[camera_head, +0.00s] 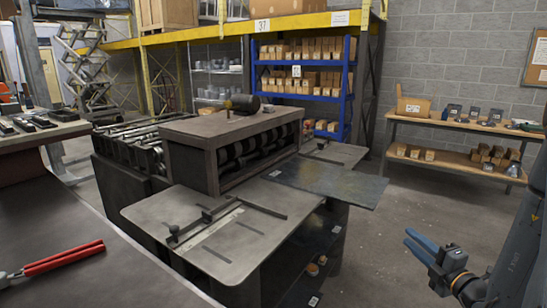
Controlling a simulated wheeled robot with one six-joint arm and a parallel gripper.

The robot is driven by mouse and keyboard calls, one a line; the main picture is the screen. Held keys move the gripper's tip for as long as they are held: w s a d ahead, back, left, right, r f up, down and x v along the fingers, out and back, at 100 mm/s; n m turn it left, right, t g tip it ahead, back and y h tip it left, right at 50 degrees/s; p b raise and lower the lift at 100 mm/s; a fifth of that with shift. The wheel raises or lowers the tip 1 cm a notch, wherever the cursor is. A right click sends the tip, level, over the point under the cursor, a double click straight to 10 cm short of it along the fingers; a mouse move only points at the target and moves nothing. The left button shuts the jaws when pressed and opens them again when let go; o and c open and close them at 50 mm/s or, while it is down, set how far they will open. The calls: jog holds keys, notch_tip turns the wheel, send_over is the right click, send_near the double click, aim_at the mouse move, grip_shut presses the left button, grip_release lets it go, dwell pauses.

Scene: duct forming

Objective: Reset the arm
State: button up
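My gripper (422,247) is at the lower right of the head view, with blue fingers pointing left. It is empty, in front of bare floor, apart from the machine. The two blue fingers look slightly apart at their tips. My arm runs up the right edge of the picture. The duct forming machine (228,140) stands in the middle, with a grey feed table (225,262) at its front. A dark flat sheet (325,180) sticks out from its right side.
A dark table (90,240) at the left bears a red-handled tool (62,259). A wooden bench (455,125) with boxes stands along the right wall. A blue shelf (347,85) of boxes is at the back. The floor (400,205) between machine and bench is clear.

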jog(key=s+a+r+n+g+y, duration=0.25)
jog(key=a+n+g+y, duration=0.4)
jog(key=a+n, duration=0.7)
jog(key=s+a+f+n+g, duration=0.1)
jog(key=s+a+n+g, duration=0.7)
jog(key=s+a+n, duration=0.4)
jog(key=s+f+n+g+h, duration=0.2)
jog(key=s+n+g+h, duration=0.35)
jog(key=s+n, duration=0.55)
jog(key=w+d+r+n+t+h, duration=0.2)
jog(key=w+d+n+t+h, duration=0.1)
jog(key=n, duration=1.1)
jog(key=shift+w+d+r+n+h, duration=0.35)
jog(key=shift+w+d+h, duration=0.4)
jog(key=shift+d+h, duration=0.35)
